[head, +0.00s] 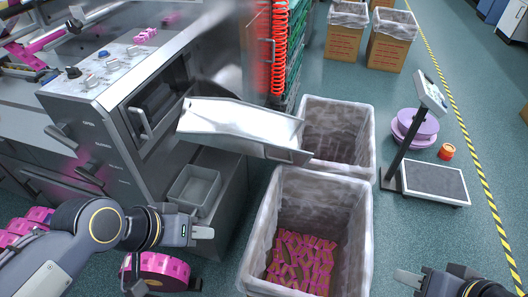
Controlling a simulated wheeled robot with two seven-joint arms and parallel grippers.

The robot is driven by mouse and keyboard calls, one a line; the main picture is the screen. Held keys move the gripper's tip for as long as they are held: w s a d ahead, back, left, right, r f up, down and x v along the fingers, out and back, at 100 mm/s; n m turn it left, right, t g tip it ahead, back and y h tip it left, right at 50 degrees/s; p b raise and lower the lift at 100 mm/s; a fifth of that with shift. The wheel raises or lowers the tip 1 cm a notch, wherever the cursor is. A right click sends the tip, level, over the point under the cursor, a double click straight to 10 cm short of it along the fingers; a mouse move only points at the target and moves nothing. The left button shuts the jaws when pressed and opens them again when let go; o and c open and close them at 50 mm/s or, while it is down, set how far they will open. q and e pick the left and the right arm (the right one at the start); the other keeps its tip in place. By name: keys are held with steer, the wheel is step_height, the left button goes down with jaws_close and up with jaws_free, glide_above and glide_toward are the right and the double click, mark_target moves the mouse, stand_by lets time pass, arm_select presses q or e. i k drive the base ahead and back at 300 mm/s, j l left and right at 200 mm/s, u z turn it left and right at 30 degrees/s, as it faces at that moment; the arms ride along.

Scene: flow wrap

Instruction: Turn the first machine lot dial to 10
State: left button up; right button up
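The machine (85,125) is a grey steel cabinet at the left, with a sloped control panel carrying several small dials. The dial markings are too small to read, and I cannot tell which is the lot dial. My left gripper (204,233) is below and right of the panel, apart from it, beside a grey bin. My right gripper (408,278) is at the lower right, away from the machine. Neither finger gap shows clearly.
A metal chute (240,125) juts right from the machine. A grey bin (193,187) sits beneath it. A lined crate (362,240) holds pink packets; another lined crate (368,130) stands behind. A scale (435,182) is at the right.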

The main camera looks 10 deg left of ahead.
mark_target(74, 73)
steer(key=j+u, duration=0.15)
steer(key=u, duration=0.3)
steer(key=j+u, duration=0.1)
steer(key=u, duration=0.4)
steer(key=j+u, duration=0.15)
steer(key=u, duration=0.3)
steer(key=i+j, duration=0.25)
steer(key=j, duration=0.2)
steer(key=i+j, duration=0.3)
steer(key=j, duration=0.15)
steer(key=i+j, duration=0.25)
steer(key=j, duration=0.2)
